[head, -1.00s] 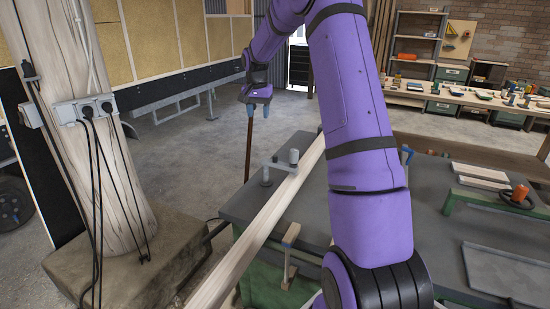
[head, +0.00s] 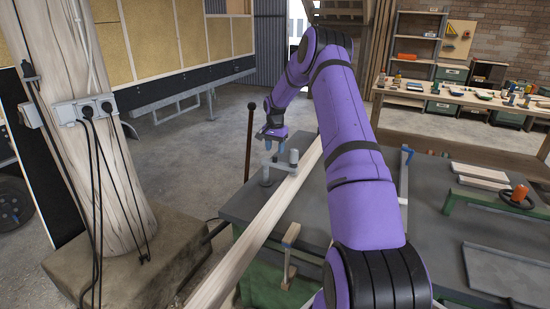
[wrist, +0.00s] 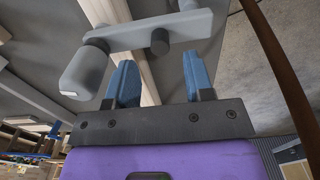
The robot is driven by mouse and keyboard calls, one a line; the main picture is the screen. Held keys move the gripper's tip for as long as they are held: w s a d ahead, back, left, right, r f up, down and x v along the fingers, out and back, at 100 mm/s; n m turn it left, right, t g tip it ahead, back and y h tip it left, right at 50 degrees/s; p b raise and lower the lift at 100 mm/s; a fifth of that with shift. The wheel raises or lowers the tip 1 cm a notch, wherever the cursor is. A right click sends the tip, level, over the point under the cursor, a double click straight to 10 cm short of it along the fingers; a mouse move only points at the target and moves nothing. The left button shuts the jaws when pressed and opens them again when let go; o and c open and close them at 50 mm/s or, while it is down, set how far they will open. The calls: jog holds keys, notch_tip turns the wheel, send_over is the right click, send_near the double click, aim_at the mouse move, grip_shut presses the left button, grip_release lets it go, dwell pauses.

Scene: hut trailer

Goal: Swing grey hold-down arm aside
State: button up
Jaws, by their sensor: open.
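The grey hold-down arm (head: 281,166) sits at the left end of the dark bench, with a round post at its left end and an upright cylinder at its right end by the timber beam. In the wrist view the grey arm (wrist: 150,33) crosses just beyond the fingertips, with its thick cylinder at left and a short peg near the middle. My gripper (head: 275,143) is above the arm's left part, its blue fingers pointing down. In the wrist view my gripper (wrist: 158,75) is open, with no part of the arm clearly between the fingers.
A long pale timber beam (head: 245,245) runs diagonally over the dark bench (head: 235,207). A dark upright lever with a ball top (head: 249,140) stands close left of my gripper. A wooden-topped clamp (head: 290,236) is at the bench front. Open floor lies behind left.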

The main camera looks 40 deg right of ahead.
aim_at(279, 162)
jog(key=shift+f, duration=2.35)
grip_shut()
